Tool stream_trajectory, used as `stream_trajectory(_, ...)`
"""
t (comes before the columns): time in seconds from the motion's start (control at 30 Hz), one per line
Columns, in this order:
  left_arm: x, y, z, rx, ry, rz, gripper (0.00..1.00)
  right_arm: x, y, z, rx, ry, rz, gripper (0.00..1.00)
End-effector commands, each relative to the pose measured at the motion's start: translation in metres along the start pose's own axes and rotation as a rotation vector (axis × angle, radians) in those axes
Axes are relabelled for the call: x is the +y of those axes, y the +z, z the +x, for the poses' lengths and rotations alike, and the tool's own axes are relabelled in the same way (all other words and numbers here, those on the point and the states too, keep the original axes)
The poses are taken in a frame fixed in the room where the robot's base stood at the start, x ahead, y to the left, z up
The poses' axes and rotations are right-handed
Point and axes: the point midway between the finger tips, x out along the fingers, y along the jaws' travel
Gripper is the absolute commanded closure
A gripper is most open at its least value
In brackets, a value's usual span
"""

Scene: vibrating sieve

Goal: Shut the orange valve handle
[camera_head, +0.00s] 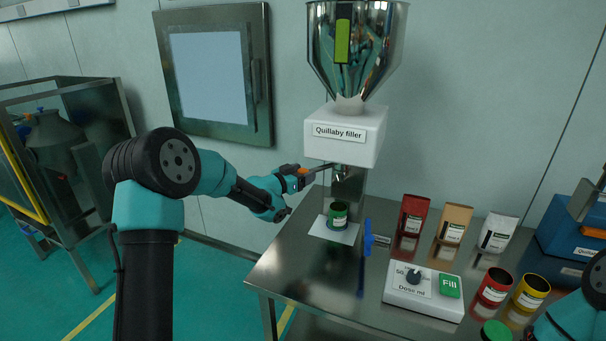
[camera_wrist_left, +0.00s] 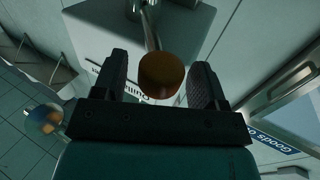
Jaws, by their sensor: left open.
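The orange valve handle (camera_head: 303,171) is a dark lever with an orange end, sticking out left from the outlet under the white filler body (camera_head: 345,135). In the left wrist view its round orange knob (camera_wrist_left: 160,76) lies between my fingers. My left gripper (camera_head: 297,180) is open around the knob, with a finger on each side; it also shows in the left wrist view (camera_wrist_left: 161,88). I cannot tell whether either finger touches it. The lever's far end is partly hidden. A green can (camera_head: 337,215) stands below the outlet. My right gripper is out of view.
A dose box (camera_head: 424,293) with a knob and green button sits on the steel table (camera_head: 300,262). Pouches (camera_head: 453,223), red (camera_head: 494,286) and yellow cans (camera_head: 530,292) stand at right. The table's front left is clear.

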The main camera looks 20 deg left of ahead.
Motion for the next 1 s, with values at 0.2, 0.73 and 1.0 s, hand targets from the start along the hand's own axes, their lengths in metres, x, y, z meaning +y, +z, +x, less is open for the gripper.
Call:
stream_trajectory(0.2,0.0002,-0.0004,0.0042,0.000,0.000,0.000,0.34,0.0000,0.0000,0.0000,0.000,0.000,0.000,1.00)
stream_trajectory(0.73,0.0002,-0.0003,0.0037,0.000,0.000,0.001,0.73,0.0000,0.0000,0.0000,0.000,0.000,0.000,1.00)
stream_trajectory(1.0,0.0001,-0.0003,0.0037,0.000,0.000,0.000,0.99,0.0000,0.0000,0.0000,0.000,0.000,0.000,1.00)
